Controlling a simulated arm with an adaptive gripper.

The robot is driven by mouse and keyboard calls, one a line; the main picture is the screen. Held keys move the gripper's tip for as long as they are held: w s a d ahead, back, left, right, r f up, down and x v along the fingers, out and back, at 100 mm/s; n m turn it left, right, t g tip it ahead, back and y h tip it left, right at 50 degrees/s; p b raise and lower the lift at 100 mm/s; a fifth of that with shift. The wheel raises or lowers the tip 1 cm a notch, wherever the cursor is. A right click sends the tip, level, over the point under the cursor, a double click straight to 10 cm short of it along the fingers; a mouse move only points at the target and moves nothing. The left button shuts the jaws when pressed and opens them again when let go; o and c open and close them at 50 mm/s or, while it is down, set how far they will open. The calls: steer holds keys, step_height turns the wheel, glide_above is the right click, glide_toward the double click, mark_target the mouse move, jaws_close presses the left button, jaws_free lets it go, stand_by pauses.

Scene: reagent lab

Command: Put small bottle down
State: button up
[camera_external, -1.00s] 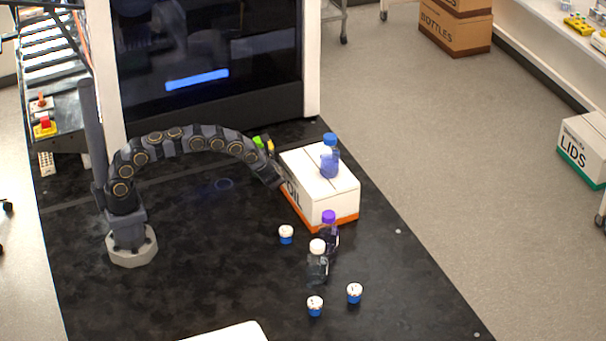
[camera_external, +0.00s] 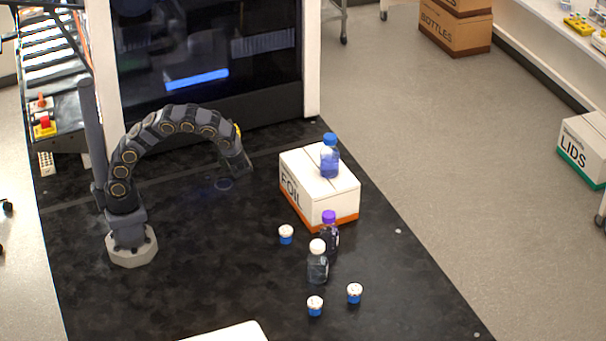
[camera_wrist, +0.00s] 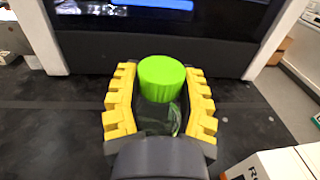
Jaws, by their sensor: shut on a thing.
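My gripper (camera_wrist: 160,92) has yellow ribbed fingers. They are shut around a small clear bottle (camera_wrist: 158,119) with a bright green cap (camera_wrist: 161,78). The bottle looks upright between the fingers. In the external view only a sliver of my gripper's yellow (camera_external: 238,130) shows above the end of my arm, and the held bottle is hidden there. My gripper is left of the foil box, over the back part of the black table (camera_external: 210,290). I cannot tell how high the bottle is above the table.
The white foil box (camera_external: 300,196) carries a blue-capped bottle (camera_external: 330,158). A purple-capped bottle (camera_external: 329,232), a white-capped bottle (camera_external: 318,264) and small blue-and-white pots (camera_external: 286,235) stand in front. The dark-screened machine (camera_external: 210,60) is behind.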

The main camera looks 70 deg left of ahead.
steer(key=w+d+r+m+t+h, duration=0.5)
steer(key=w+d+r+m+t, duration=0.35)
steer(key=d+r+t, duration=0.45)
steer(key=w+a+f+g, duration=0.1)
steer(key=w+f, duration=1)
steer(key=w, duration=0.4)
steer(key=shift+f+g, duration=0.35)
steer(key=shift+g, duration=0.05)
steer(key=shift+a+n, duration=0.1)
steer(key=shift+n, duration=0.15)
steer(key=shift+f, duration=0.2)
steer(key=o, duration=0.8)
steer(key=shift+c, duration=0.2)
